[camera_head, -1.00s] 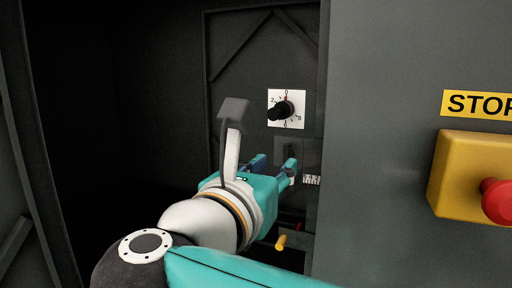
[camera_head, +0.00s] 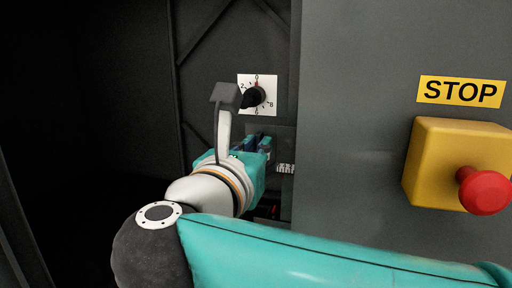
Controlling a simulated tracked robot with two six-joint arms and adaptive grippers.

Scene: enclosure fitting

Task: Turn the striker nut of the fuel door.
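I cannot make out the striker nut or the fuel door for certain. My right gripper (camera_head: 255,144) reaches into the dark enclosure, in front of its back panel, just below the dial. Its fingers point away from me, and their tips lie close to a dim, darker plate (camera_head: 284,138) on the panel. The fingers overlap in this view, so I cannot tell how far apart they are or whether anything is between them. My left gripper is not in view.
A black knob (camera_head: 256,96) sits on a white numbered dial plate (camera_head: 243,80). A small marked strip (camera_head: 286,168) is right of the gripper. A grey wall (camera_head: 350,130) stands right, with a STOP label (camera_head: 461,91) and a yellow box (camera_head: 437,160) with a red button (camera_head: 484,191).

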